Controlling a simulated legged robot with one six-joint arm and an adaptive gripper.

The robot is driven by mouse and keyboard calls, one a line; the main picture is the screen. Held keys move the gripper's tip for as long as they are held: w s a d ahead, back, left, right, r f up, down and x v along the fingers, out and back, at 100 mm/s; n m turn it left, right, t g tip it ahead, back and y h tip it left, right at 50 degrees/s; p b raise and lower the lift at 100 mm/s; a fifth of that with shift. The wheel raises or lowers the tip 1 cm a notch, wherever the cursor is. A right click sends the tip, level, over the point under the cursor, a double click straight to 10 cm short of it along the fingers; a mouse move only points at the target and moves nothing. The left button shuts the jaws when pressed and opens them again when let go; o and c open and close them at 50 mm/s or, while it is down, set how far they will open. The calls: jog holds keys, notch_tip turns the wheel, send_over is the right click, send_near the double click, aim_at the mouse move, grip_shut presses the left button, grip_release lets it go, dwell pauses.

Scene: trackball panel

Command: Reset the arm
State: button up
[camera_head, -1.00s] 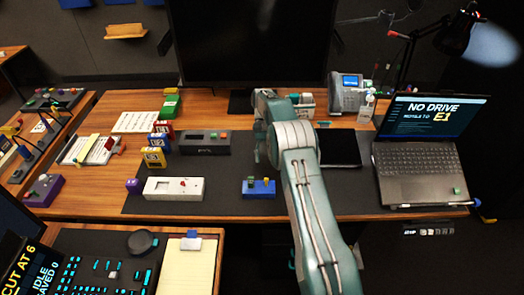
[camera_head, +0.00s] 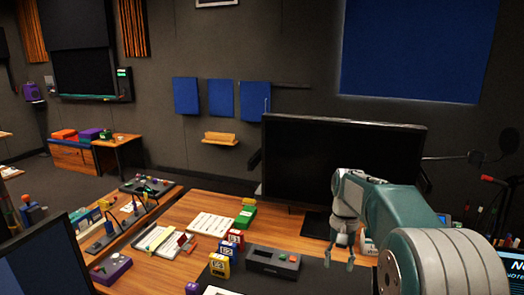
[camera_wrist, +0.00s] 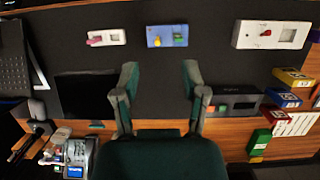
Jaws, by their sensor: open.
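My gripper (camera_head: 342,252) hangs fingers-down in front of the black monitor in the head view, above the desk. My teal arm is folded up at the right, close to the camera. In the wrist view my gripper (camera_wrist: 161,76) has its two fingers spread apart with nothing between them. Beyond the fingertips lies a dark mat with a blue box (camera_wrist: 167,37) bearing a yellow and a green control. I see no contact between the fingers and anything on the desk.
The monitor (camera_head: 340,165) stands behind my gripper. A dark box with buttons (camera_head: 272,262) and small yellow, blue and red blocks (camera_head: 220,265) are to the left. The wrist view shows a black tablet (camera_wrist: 85,95), a phone (camera_wrist: 78,158) and a white box with a red knob (camera_wrist: 270,35).

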jog(key=s+a+r+n+t, duration=0.1)
jog(key=s+r+t, duration=0.1)
jog(key=s+r, duration=0.3)
jog(key=s+a+r+t, duration=0.1)
jog(key=s+r+t, duration=0.1)
jog(key=s, duration=0.5)
jog(key=s+a+f+n+t+h, duration=0.1)
jog(key=s+t, duration=0.3)
jog(key=s, duration=0.9)
jog(key=shift+s+a+f+n+t, duration=0.2)
jog(key=shift+f+n+t, duration=0.2)
jog(key=shift+f+n, duration=0.25)
